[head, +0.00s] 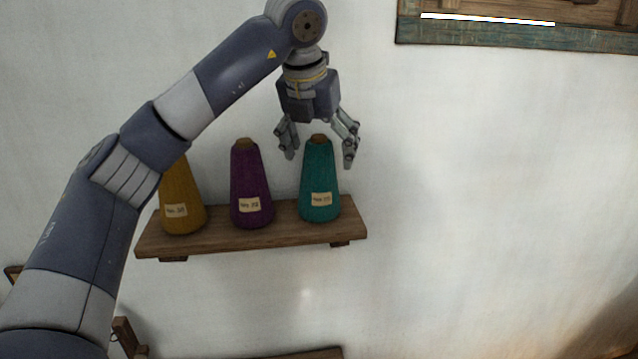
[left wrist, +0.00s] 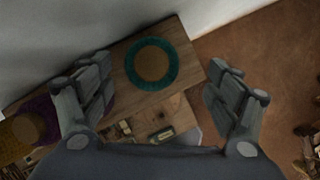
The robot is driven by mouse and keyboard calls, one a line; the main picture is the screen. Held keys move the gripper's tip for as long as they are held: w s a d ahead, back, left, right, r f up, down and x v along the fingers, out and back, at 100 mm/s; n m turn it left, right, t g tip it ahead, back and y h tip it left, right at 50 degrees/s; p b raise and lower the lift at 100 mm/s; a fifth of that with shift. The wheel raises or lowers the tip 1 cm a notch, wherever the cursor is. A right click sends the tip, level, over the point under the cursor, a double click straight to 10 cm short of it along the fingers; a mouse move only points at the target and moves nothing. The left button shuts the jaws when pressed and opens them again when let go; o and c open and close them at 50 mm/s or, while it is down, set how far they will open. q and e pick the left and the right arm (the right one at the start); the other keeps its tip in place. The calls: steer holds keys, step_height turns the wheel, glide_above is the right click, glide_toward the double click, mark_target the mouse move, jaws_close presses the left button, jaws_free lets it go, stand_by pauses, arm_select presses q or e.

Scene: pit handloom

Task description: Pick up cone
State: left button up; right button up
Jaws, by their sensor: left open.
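Three thread cones stand upright on a wooden wall shelf (head: 285,238): a yellow cone (head: 181,200) at the left, a purple cone (head: 250,185) in the middle and a teal cone (head: 319,180) at the right. Each bears a pale label. My left gripper (head: 320,160) points down over the teal cone, its open fingers apart on either side of the cone's top. In the left wrist view the teal cone (left wrist: 152,65) shows from above, between and ahead of the spread fingers (left wrist: 158,98). The purple cone (left wrist: 60,115) is partly hidden behind one finger. My right gripper is not in view.
A plain white wall (head: 480,180) stands behind the shelf. A wooden frame with a worn blue-green edge (head: 510,36) is at the upper right. The wall right of the teal cone is clear. In the left wrist view brown floor (left wrist: 250,60) lies beyond the shelf.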

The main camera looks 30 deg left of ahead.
arm_select(q)
steer(key=shift+w+a+f, duration=0.1)
steer(key=shift+w+f, duration=0.05)
steer(key=shift+f, duration=0.15)
steer(key=w+f+p, duration=0.1)
steer(key=f, duration=0.1)
steer(key=w+a+f+p, duration=0.1)
steer(key=w+f+p, duration=0.1)
steer(key=shift+a+f, duration=0.1)
steer(key=shift+f, duration=0.2)
steer(key=c, duration=1.2)
steer(key=shift+c, duration=0.5)
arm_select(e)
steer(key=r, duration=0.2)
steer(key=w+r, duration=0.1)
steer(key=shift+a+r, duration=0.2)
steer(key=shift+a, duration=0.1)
